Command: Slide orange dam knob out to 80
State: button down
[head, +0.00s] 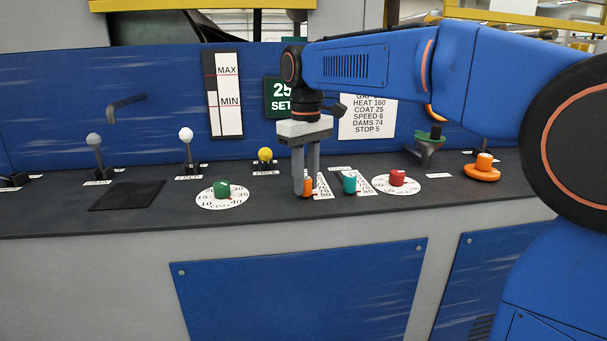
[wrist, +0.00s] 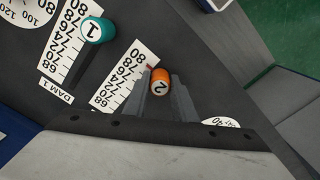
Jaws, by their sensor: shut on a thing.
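The orange dam knob (head: 308,186) stands on the dark console, with a number 2 on its top in the wrist view (wrist: 161,80). My gripper (head: 305,188) points down and is shut on it, one finger on each side in the wrist view (wrist: 164,87). The knob's white scale (wrist: 125,77) runs from 68 to 80 beside it. A small red mark lies by the knob near the 80 end. I cannot read the exact value. The fingers hide part of the knob.
A teal knob (head: 349,182) marked 1 stands right of my gripper with its own scale. Green (head: 222,189) and red (head: 397,178) dials sit on round plates either side. A settings card (head: 367,117) hangs behind, listing dams 74.

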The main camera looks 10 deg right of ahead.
aim_at(306, 179)
jog(key=shift+s, duration=0.25)
jog(key=c, duration=1.5)
grip_release()
jog(key=shift+s, duration=0.1)
jog(key=shift+o, duration=0.2)
notch_tip(306, 179, up, 17)
jog(key=shift+r, duration=0.2)
jog(key=s+d+f+m+t, duration=0.1)
jog(key=s+d+f+m, duration=0.1)
jog(key=s+d+f, duration=0.4)
jog(key=s+d+f+m+t, duration=0.2)
jog(key=s+d+f, duration=0.4)
jog(key=s+f, duration=0.5)
jog(key=s+d+f+m+t, duration=0.1)
jog(key=s+d+f, duration=0.5)
jog(key=f, duration=1.3)
jog(key=s+m, duration=0.1)
jog(key=s, duration=0.2)
jog(key=shift+s+m+t, duration=0.35)
jog(key=shift+m+t, duration=0.05)
